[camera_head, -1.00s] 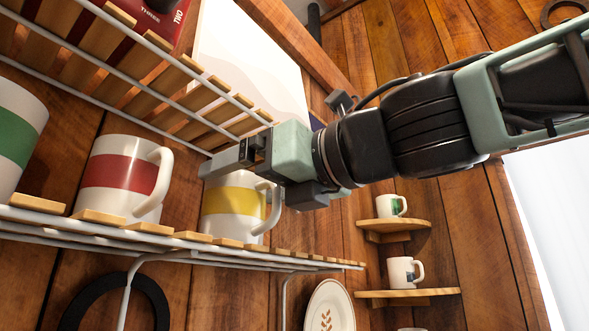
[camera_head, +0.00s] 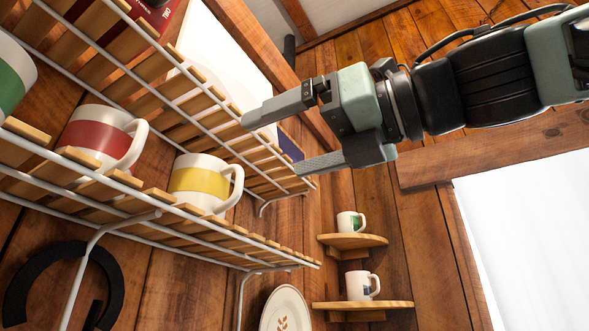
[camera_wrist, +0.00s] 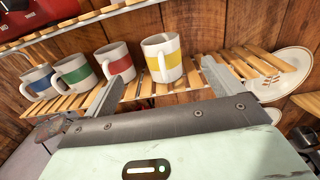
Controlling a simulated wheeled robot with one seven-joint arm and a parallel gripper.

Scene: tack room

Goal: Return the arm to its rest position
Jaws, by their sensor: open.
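My gripper (camera_head: 280,138) is open and empty in the head view, its two fingers spread and pointing left. It is in front of the slatted wall rack, above and to the right of the yellow-banded mug (camera_head: 205,183). In the wrist view my gripper (camera_wrist: 165,85) also shows its two fingers apart. The yellow-banded mug (camera_wrist: 162,58) stands on the shelf beyond the fingers, seen between them. Nothing is between the fingertips themselves. My arm reaches in from the upper right of the head view.
The slatted rack (camera_head: 215,235) holds a red-banded mug (camera_head: 97,138) and a green-banded mug (camera_head: 10,80). A blue-banded mug (camera_wrist: 38,82) shows in the wrist view. Small corner shelves (camera_head: 362,305) with mugs and a plate (camera_head: 285,310) are below. Open air lies right of the rack.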

